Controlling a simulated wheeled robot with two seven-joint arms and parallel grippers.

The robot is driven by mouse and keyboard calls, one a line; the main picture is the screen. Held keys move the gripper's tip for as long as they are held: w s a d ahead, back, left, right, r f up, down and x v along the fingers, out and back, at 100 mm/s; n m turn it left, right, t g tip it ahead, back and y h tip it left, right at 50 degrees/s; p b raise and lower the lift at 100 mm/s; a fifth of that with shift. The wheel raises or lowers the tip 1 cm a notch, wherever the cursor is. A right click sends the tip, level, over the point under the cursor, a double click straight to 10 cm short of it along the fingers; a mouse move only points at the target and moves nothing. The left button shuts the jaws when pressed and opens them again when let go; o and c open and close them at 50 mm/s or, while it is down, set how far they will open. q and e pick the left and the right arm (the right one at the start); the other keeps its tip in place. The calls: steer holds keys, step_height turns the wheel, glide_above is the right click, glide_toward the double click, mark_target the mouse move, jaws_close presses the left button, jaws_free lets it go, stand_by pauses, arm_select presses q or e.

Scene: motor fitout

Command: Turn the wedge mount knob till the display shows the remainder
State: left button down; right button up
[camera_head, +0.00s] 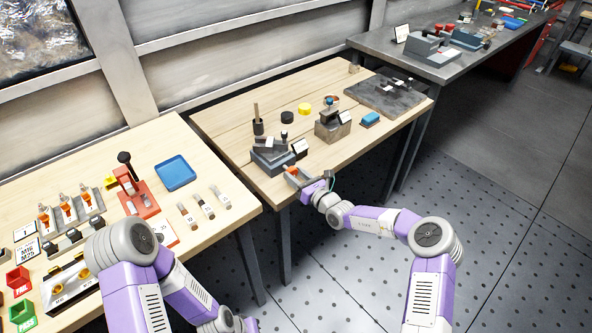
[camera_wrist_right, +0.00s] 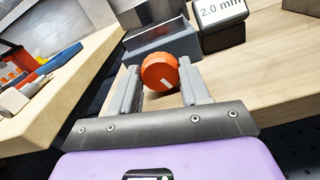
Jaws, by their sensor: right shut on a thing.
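The wedge mount is a dark grey block (camera_head: 268,163) near the front edge of the middle wooden table; it also shows in the right wrist view (camera_wrist_right: 165,45). Its round orange knob (camera_wrist_right: 160,72) has a white mark on its face, pointing to the lower right. My right gripper (camera_wrist_right: 158,88) is shut on the knob, with one finger at each side; in the head view it also shows at the table's front edge (camera_head: 296,175). A small panel (camera_wrist_right: 221,14) beside the mount reads "2.0 mm". My left gripper is out of view; only parts of its arm show.
Black and yellow discs lie behind. The left table (camera_head: 222,162) holds a red press, a blue tray and bins.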

steer(key=shift+m+p, duration=0.3)
steer(key=shift+m, duration=0.3)
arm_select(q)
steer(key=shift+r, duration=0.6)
arm_select(e)
steer(key=shift+f, duration=0.1)
steer(key=o, duration=1.1)
steer(key=shift+c, duration=0.2)
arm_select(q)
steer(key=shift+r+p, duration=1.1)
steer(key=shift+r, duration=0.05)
arm_select(e)
steer(key=v, duration=0.7)
steer(key=shift+s+d, duration=0.2)
steer(key=shift+s, duration=0.05)
